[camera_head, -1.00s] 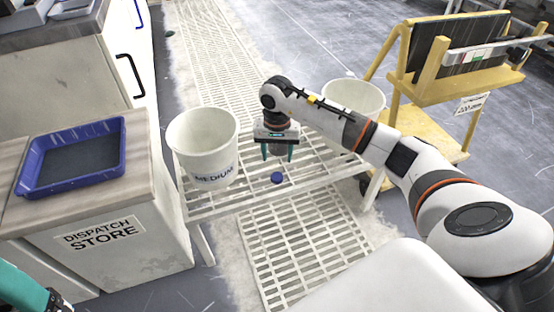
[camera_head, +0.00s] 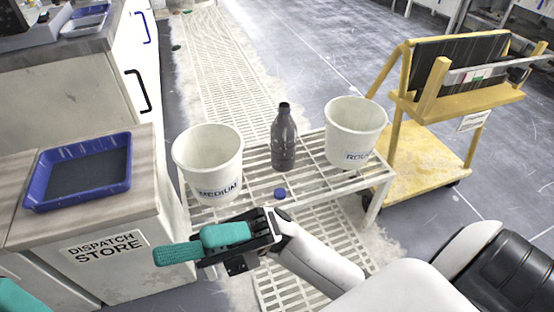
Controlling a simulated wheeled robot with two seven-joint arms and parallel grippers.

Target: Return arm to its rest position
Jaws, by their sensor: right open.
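My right gripper (camera_head: 203,243) is open and empty, its teal fingers pointing left. It is low in the head view, in front of the slatted white rack and apart from the things on it. Its arm comes in from the lower right. A teal part of my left gripper (camera_head: 14,298) shows at the bottom left corner; the rest is out of frame, so its jaws cannot be read. A dark bottle (camera_head: 284,145) stands upright on the rack, and a blue cap (camera_head: 280,193) lies in front of it.
A MEDIUM bucket (camera_head: 208,165) and a second labelled bucket (camera_head: 354,135) stand on the rack (camera_head: 256,160), either side of the bottle. A blue tray (camera_head: 40,178) sits on the DISPATCH STORE counter at left. A yellow cart (camera_head: 425,155) stands at right.

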